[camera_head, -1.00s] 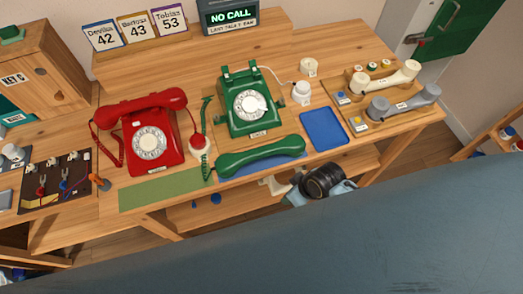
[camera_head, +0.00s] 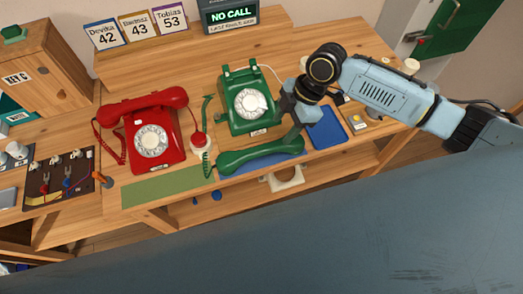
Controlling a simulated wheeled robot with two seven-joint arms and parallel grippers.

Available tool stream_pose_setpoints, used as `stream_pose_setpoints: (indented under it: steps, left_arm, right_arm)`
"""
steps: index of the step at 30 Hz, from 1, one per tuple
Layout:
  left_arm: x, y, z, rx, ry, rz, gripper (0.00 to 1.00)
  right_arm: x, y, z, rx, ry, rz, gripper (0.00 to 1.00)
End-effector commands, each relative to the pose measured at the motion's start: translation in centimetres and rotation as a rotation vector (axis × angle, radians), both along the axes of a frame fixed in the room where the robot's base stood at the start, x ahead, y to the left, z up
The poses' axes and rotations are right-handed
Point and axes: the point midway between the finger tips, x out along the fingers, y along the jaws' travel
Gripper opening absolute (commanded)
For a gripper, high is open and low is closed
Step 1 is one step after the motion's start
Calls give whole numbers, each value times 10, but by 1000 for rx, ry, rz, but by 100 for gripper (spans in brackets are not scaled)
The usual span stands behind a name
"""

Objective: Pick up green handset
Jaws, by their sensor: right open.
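The green handset (camera_head: 250,158) lies off its cradle on a blue mat (camera_head: 228,174) in front of the green dial phone (camera_head: 247,98). Its coiled green cord (camera_head: 207,158) hangs at its left end. My right gripper (camera_head: 292,130) is open, pointing down over the right part of the handset, at the phone's front right corner. It covers a little of the handset and phone, and I cannot tell whether it touches the handset. My left gripper is not in view.
A red phone (camera_head: 150,138) with its handset on stands at left, near a green mat (camera_head: 165,186). A blue tray (camera_head: 327,131) lies right of my gripper. My right arm hides much of the right tabletop. A display (camera_head: 230,16) reads NO CALL.

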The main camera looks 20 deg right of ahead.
Motion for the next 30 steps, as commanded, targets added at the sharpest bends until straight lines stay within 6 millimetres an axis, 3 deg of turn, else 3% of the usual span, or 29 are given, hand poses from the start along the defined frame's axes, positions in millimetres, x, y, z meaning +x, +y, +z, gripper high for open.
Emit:
stream_pose_setpoints:
  steps: [10,30]
  left_arm:
    - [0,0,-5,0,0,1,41]
    - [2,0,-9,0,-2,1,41]
  right_arm:
    - [0,25,-58,3,2,0,55]
    - [5,59,-115,0,0,-1,55]
